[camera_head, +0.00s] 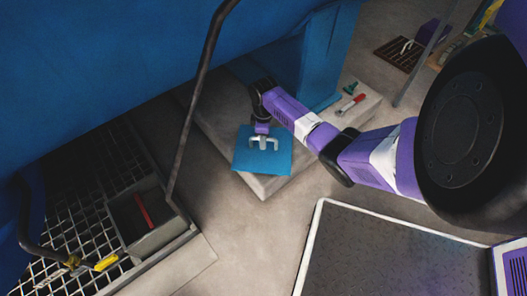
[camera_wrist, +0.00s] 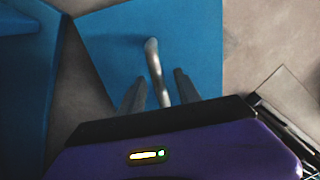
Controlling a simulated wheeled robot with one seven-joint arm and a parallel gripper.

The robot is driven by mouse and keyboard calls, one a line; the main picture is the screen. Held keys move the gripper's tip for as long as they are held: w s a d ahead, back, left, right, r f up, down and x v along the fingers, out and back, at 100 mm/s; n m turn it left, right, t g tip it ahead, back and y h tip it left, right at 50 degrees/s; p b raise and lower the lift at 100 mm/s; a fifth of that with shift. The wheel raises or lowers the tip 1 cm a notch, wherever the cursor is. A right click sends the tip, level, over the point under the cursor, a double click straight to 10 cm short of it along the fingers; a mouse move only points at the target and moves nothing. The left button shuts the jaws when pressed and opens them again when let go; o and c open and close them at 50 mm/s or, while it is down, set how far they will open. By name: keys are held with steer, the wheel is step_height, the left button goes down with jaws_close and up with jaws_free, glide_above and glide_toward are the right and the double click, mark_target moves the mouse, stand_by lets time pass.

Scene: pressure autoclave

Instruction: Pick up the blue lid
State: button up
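The blue lid (camera_head: 250,161) is a flat square blue plate with a pale metal handle (camera_head: 264,142) on top. It lies at the corner of a low concrete plinth in the head view. The wrist view shows the lid (camera_wrist: 195,35) close below, with the curved handle (camera_wrist: 153,60) running up between my fingers. My gripper (camera_wrist: 158,88) is open, one finger on each side of the handle, with gaps visible. In the head view my gripper (camera_head: 262,131) is directly over the lid, and its fingers are partly hidden by the wrist.
The concrete plinth (camera_head: 215,125) carries a blue support (camera_head: 325,60) and a red-handled tool (camera_head: 350,104). A large blue vessel (camera_head: 90,70) fills the upper left. A dark pipe (camera_head: 196,105) runs down left of the lid. An open pit (camera_head: 140,212) and metal grating (camera_head: 60,225) lie lower left.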

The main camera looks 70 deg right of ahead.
steer(key=shift+c, duration=0.4)
jaws_close()
stand_by(1.0)
